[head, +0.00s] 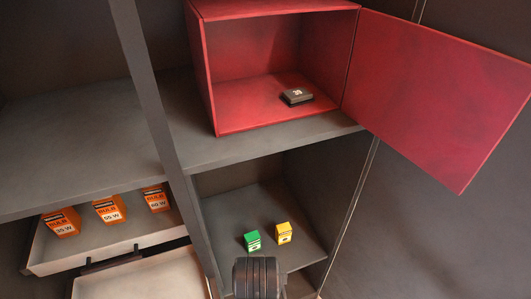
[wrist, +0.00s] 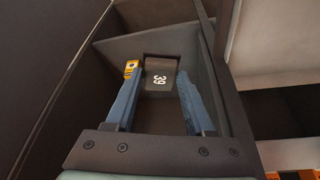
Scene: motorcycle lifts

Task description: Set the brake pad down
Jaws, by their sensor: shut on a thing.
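My gripper (wrist: 158,92) shows in the wrist view with its two blue fingers shut on a dark brake pad (wrist: 160,76) marked with a white 39. The pad is between the fingertips, inside or in front of the lower grey compartment. I cannot tell whether it touches the shelf floor. In the head view the dark end of my arm shows at the bottom centre, and the held pad is hidden there. Another dark pad-like block (head: 297,96) with a white number lies in the open red cabinet.
The lower compartment (head: 230,212) holds a green box (head: 252,241) and a yellow box (head: 284,233). The yellow box (wrist: 131,68) shows beside one finger. The red cabinet door (head: 440,95) stands open. Orange bulb boxes (head: 109,209) stand in a tray (head: 120,250) at left.

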